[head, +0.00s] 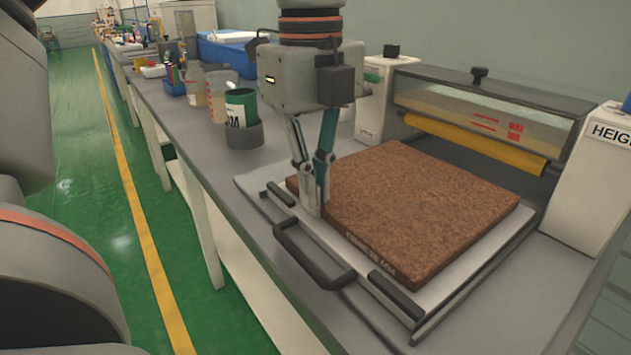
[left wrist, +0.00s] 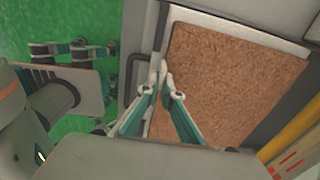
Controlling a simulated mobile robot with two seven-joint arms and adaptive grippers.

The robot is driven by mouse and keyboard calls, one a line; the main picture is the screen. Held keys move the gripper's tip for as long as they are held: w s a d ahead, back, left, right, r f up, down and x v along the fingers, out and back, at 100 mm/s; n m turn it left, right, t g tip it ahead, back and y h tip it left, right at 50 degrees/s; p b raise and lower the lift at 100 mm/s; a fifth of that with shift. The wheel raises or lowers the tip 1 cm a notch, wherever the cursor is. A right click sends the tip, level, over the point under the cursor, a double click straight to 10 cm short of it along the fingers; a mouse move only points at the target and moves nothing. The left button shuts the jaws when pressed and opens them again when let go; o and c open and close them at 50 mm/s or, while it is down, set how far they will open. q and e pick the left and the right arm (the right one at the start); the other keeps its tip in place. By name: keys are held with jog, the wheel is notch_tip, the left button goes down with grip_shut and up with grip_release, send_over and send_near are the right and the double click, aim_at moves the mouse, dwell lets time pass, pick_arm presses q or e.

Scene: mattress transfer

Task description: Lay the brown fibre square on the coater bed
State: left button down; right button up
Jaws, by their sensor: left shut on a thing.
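My left gripper (head: 312,203) points down at the square's left edge, shut on that edge. In the left wrist view the fingertips (left wrist: 165,77) meet at the edge of the square (left wrist: 225,85). My right gripper (left wrist: 85,52) shows in the left wrist view over the green floor, away from the square; its jaw opening is unclear.
A black handle (head: 310,262) sticks out at the bed's front. Behind the bed stand the yellow roller (head: 475,143) under a clear cover and white end housings (head: 590,180).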

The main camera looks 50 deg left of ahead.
pick_arm(q)
jog(key=c, duration=2.2)
grip_release()
jog(key=shift+c, duration=0.2)
pick_arm(e)
jog(key=shift+s, duration=0.1)
pick_arm(q)
jog(key=shift+r, duration=0.2)
notch_tip(320, 180, up, 8)
jog(key=shift+s+f+p, duration=0.15)
jog(key=shift+p, duration=0.95)
jog(key=shift+r+p, duration=0.45)
jog(key=shift+r, duration=1.6)
pick_arm(e)
jog(key=shift+s+d+f+n+g+h, duration=0.15)
jog(key=shift+d+f+n+h, duration=0.1)
jog(key=shift+d+n, duration=0.35)
jog(key=shift+w+d+f+n+g+h, duration=0.1)
jog(key=shift+d+f+n+g+h, duration=0.15)
jog(key=shift+d, duration=0.55)
jog(key=shift+r, duration=0.15)
